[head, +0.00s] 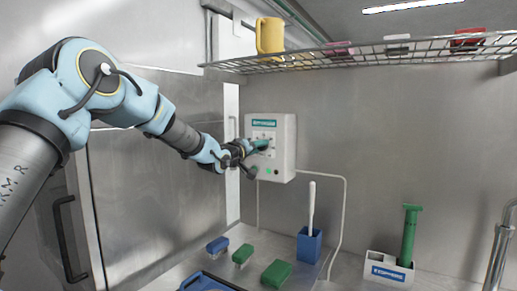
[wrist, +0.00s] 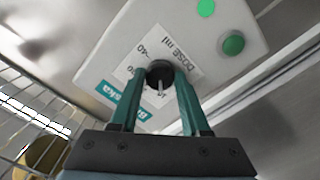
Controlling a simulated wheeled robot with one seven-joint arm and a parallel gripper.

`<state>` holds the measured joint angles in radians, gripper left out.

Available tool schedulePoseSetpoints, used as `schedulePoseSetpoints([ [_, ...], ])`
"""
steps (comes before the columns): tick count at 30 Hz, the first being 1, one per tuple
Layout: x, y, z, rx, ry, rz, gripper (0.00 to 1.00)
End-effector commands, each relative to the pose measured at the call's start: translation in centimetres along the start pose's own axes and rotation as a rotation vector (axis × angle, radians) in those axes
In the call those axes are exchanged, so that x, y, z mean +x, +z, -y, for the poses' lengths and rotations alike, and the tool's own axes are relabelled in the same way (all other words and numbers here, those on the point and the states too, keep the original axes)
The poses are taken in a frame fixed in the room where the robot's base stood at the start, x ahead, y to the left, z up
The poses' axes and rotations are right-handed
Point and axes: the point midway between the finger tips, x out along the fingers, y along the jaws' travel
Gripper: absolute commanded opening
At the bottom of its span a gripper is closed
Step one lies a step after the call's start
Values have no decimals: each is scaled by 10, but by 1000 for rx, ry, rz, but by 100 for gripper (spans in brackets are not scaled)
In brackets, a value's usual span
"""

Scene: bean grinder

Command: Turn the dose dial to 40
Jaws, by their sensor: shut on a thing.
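The white dispenser box (head: 284,165) hangs on the back wall in the head view. In the wrist view its face carries a white label (wrist: 183,50) reading "DOSE ml", with a "40" at upper left of the dial. The black dose dial (wrist: 159,72) sits on this label. My gripper (wrist: 158,88) has its two green fingers on either side of the dial and is shut on it. A pale pointer mark on the dial points down the picture, away from the "40". The number beside it is too small to read. In the head view my gripper (head: 258,146) hides the dial.
A green button (wrist: 232,43) is on the box face. A wire shelf (head: 370,52) with a yellow jug (head: 270,36) runs above.

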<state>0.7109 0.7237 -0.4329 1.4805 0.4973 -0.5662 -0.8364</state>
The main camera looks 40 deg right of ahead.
Motion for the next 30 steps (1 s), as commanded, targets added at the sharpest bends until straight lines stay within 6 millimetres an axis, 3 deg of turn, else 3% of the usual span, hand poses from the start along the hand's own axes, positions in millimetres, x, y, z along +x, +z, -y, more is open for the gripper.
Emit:
schedulePoseSetpoints([
  [5,0,0,0,0,0,0,0],
  [17,0,2,2,51,0,0,0],
  [30,0,4,4,386,0,-1,0],
])
